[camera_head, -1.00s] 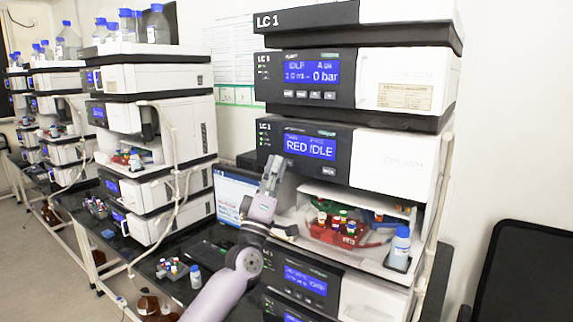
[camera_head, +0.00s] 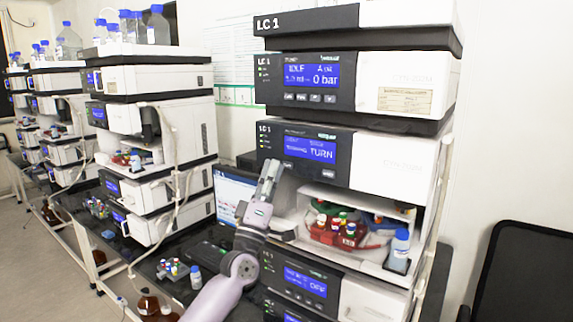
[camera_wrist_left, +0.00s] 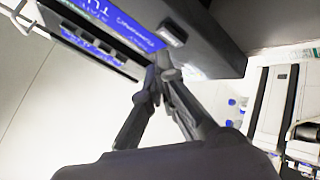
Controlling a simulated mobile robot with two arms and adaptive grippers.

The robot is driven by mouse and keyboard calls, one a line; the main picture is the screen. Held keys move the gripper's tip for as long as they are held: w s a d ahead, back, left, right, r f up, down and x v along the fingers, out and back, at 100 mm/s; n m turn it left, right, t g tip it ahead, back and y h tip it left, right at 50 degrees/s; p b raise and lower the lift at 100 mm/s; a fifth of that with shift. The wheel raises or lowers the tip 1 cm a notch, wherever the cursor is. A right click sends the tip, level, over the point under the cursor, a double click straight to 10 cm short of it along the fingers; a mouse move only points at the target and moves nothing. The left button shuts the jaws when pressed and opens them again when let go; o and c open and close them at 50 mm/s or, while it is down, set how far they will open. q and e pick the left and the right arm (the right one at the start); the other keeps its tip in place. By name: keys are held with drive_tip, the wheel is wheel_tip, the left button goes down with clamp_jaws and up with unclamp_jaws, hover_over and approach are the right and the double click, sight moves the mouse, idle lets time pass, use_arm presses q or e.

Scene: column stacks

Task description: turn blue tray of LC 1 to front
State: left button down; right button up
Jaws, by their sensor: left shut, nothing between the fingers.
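The LC 1 stack stands at right centre in the head view. Its sampler module has a dark panel with a blue display (camera_head: 308,149) on which I read "TURN". In the open bay below, a red tray (camera_head: 325,237) with several capped vials faces front. A blue tray part (camera_head: 377,222) shows behind it at right, mostly hidden. Green shows at the back left. My left gripper (camera_head: 271,168) is shut and empty, upright before the panel's lower left. In the left wrist view, its fingertips (camera_wrist_left: 163,65) are close to a panel button (camera_wrist_left: 172,34); I cannot tell whether they touch.
A blue-capped bottle (camera_head: 399,248) stands at the right of the bay. A laptop (camera_head: 232,192) sits left of the stack, behind my arm. A black chair (camera_head: 524,270) is at right.

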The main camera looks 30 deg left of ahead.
use_arm(q)
drive_tip(key=s+p, duration=0.2)
drive_tip(key=s, duration=0.3)
drive_tip(key=shift+a, duration=0.2)
idle(5.4)
